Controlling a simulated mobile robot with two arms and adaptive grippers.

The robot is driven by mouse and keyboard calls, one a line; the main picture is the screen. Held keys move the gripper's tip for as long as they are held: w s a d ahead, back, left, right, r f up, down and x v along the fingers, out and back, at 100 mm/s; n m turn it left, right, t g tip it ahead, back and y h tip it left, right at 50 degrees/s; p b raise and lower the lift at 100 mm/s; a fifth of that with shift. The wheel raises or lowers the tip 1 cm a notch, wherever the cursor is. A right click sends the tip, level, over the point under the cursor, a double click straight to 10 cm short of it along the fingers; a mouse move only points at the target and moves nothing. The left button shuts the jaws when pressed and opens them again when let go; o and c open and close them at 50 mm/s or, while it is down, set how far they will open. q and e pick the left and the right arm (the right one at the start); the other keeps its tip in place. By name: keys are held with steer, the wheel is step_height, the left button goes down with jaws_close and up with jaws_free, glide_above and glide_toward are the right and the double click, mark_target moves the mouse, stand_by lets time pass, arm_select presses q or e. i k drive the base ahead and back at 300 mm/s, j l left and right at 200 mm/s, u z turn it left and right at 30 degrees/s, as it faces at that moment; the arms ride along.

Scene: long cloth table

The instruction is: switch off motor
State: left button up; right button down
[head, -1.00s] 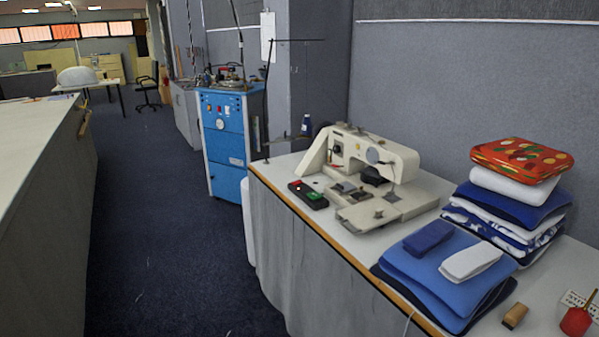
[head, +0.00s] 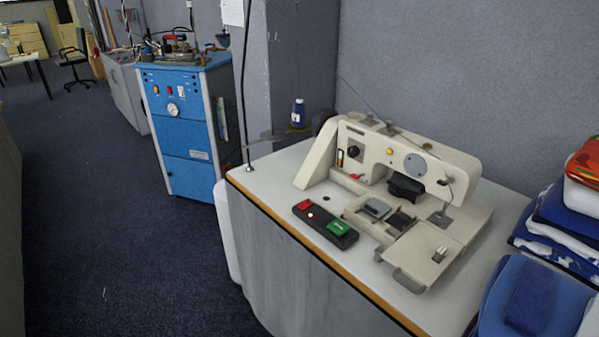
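A dark switch box (head: 324,225) lies on the table in front of the sewing machine, near the table's front edge. It has a red button (head: 304,205) at its left end and a green button (head: 339,228) at its right end. Neither of my grippers is in view.
The pale table (head: 255,185) has a wooden front edge and grey cloth skirt. Folded blue cloths (head: 530,300) and a fabric stack (head: 583,200) are at the right. A blue cabinet (head: 185,130) stands beyond the table's left end. Dark carpet (head: 90,210) is clear at left.

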mark_target(306, 204)
steer(key=i+j+z, duration=0.15)
steer(key=i+j, duration=0.55)
